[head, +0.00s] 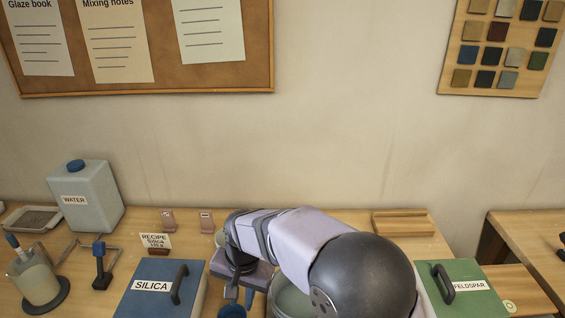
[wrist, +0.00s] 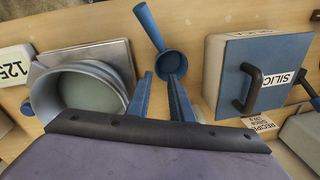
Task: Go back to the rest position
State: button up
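My gripper (wrist: 161,78) points down over the table, with its two blue fingers apart and nothing seen between them. In the head view my gripper (head: 240,292) is partly hidden by my arm, left of the bowl. A blue scoop (wrist: 150,24) lies just beyond the fingertips in the wrist view, its cup near them; I cannot tell whether they touch. Part of a blue round thing, perhaps the scoop (head: 232,311), shows at the head view's bottom edge. My arm reaches across the front of the table.
A grey bowl (wrist: 60,98) stands on a metal plate (wrist: 112,55). The blue silica bin (head: 140,302) is left of my arm, the green feldspar bin (head: 470,300) right.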

jog(key=s+d+f+n+g+h, duration=0.2)
jog(key=s+d+f+n, duration=0.4)
jog(key=s+d+n, duration=0.3)
jog(key=s+d+r+m, duration=0.2)
jog(key=s+d+m, duration=0.1)
jog(key=d, duration=0.5)
jog(key=s+d+r+m+t, duration=0.1)
jog(key=s+d+r+m, duration=0.1)
jog(key=d, duration=0.6)
jog(key=shift+s+r+m+y, duration=0.2)
jog(key=shift+s+m+y, duration=0.2)
jog(key=shift+s+m, duration=0.1)
jog(key=shift+d, duration=0.1)
